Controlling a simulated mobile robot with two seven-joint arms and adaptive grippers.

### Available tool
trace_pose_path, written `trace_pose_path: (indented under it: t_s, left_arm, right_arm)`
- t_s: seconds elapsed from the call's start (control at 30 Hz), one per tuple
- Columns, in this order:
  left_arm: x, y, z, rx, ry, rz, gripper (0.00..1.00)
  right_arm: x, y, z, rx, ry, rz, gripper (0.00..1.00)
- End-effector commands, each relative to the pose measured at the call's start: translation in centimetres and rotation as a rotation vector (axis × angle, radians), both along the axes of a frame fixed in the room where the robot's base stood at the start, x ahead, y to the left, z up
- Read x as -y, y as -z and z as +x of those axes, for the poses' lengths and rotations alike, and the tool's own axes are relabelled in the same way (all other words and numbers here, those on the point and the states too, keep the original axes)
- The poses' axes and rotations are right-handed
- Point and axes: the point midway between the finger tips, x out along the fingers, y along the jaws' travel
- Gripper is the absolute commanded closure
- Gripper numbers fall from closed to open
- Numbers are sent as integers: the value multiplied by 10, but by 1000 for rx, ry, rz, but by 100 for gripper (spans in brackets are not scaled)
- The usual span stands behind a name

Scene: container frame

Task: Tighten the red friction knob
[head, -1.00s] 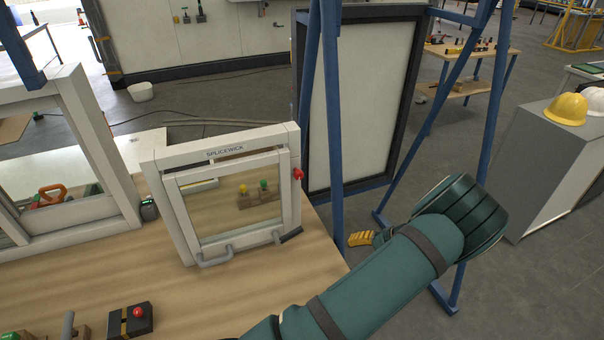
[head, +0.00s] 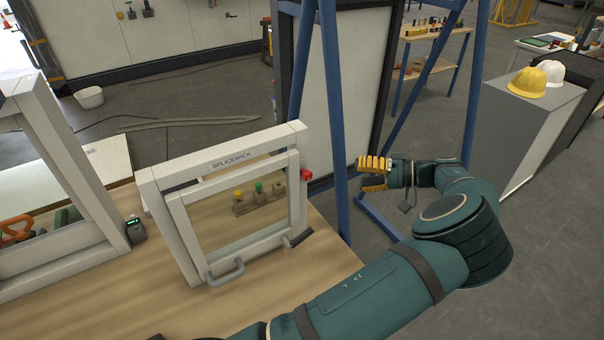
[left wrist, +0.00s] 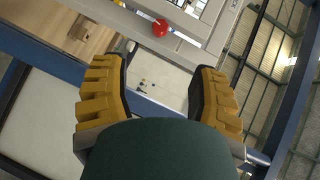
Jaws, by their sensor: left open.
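The red friction knob (head: 306,174) sticks out from the right side post of the white SPLICEWICK frame (head: 222,160), which stands on the wooden bench. My left gripper (head: 362,173) has yellow ridged fingers and is open and empty, to the right of the knob and pointing at it, with a clear gap between. In the left wrist view, the knob (left wrist: 160,28) shows at the top, beyond the parted fingers (left wrist: 160,78). The frame's inner sash is tilted out, with a grey handle (head: 226,274) at its foot. My right gripper is not in view.
A blue post (head: 334,110) stands close behind the gap between knob and gripper. A larger white window frame (head: 75,150) and a small dark device (head: 136,231) are at left. Open floor lies right.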

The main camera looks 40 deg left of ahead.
Motion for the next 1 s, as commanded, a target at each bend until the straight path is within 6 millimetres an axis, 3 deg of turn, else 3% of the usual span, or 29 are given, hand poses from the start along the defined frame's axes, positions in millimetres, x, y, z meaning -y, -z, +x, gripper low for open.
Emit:
trace_pose_path:
  t_s: [0.17, 0.7, 1.0]
  left_arm:
    - [-16, 3, -6, -2, -4, 2, 40]
    - [-105, 28, -41, -2, -4, 0, 40]
    - [-124, 33, -47, 0, 0, 0, 40]
  right_arm:
    - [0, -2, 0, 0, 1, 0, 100]
    - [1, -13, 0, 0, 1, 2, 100]
    - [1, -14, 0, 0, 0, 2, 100]
